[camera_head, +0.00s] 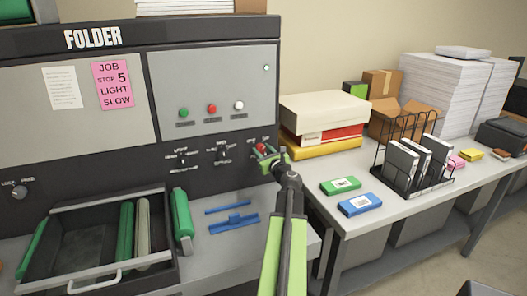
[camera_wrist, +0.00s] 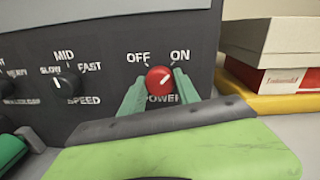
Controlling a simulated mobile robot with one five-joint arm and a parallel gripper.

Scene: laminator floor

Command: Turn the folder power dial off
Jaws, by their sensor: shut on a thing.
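The folder machine (camera_head: 93,38) stands at the left in the head view. Its red power dial (camera_wrist: 159,80) is on the dark front panel in the wrist view, below the words OFF and ON and above POWER. A faint mark on the dial seems to point up and right, towards ON. In the head view the dial (camera_head: 261,148) is small and partly hidden by my gripper (camera_head: 266,158). My gripper (camera_wrist: 160,88) has its two green fingers on either side of the dial, shut on it.
A speed dial (camera_wrist: 66,85) is to the left. Red, green and white buttons (camera_head: 212,108) sit above. Stacked boxes (camera_head: 322,112) stand close on the right. A black tray (camera_head: 75,225) with rollers and blue parts (camera_head: 235,222) lie below on the bench.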

